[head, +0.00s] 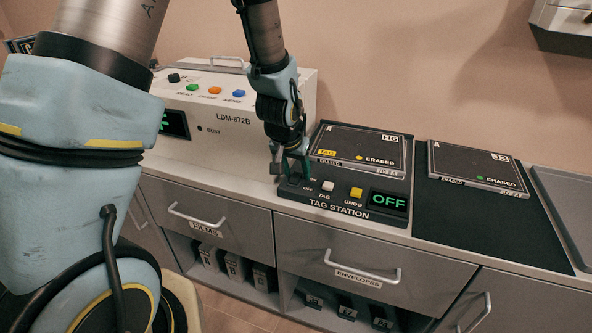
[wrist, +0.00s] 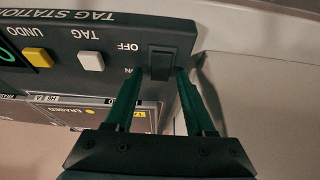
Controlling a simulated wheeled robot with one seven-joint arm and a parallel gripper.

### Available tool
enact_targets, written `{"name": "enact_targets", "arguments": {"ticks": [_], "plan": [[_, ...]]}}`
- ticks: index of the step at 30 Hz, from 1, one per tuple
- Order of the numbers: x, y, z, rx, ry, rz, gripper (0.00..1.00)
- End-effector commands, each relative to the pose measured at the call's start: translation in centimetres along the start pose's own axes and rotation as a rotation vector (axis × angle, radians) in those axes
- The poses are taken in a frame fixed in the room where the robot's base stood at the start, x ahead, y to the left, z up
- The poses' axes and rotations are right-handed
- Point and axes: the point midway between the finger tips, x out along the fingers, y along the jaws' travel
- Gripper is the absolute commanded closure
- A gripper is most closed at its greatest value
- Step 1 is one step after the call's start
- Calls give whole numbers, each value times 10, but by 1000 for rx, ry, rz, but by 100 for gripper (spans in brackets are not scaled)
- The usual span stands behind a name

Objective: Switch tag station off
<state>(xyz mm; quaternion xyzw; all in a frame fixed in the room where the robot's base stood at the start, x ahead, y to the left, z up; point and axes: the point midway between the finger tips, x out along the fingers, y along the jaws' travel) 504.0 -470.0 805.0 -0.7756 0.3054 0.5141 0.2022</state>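The tag station (head: 340,211) is a dark console on the counter. Its display (head: 388,200) reads OFF in green. Its black rocker switch (wrist: 163,62) sits between ON and OFF labels in the wrist view. In the head view my gripper hides most of the switch. My gripper (head: 291,176) is low over the console's left end. In the wrist view my gripper (wrist: 160,73) has its two green fingers apart, one on each side of the switch's ON end. I cannot tell if they touch it. A white TAG button (head: 328,186) and yellow UNDO button (head: 356,192) lie to the right.
A dark cassette (head: 358,146) lies on the station behind the buttons. Another cassette (head: 478,165) lies on a black mat (head: 440,219) to the right. A white LDM-872B machine (head: 230,118) stands left. A grey tray (head: 574,207) is at the far right. Drawers (head: 349,258) are below.

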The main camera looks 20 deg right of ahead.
Motion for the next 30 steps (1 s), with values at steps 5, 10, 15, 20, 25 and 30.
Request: {"name": "enact_targets", "arguments": {"ticks": [5, 10, 15, 20, 25, 30], "plan": [[0, 0, 0, 0, -1, 0, 40], [-3, 0, 0, 0, 0, 0, 40], [-21, 0, -1, -1, 2, 0, 40], [-50, 0, -1, -1, 4, 0, 40], [-80, 0, -1, 0, 5, 0, 40], [-100, 0, 0, 1, 2, 0, 40]]}}
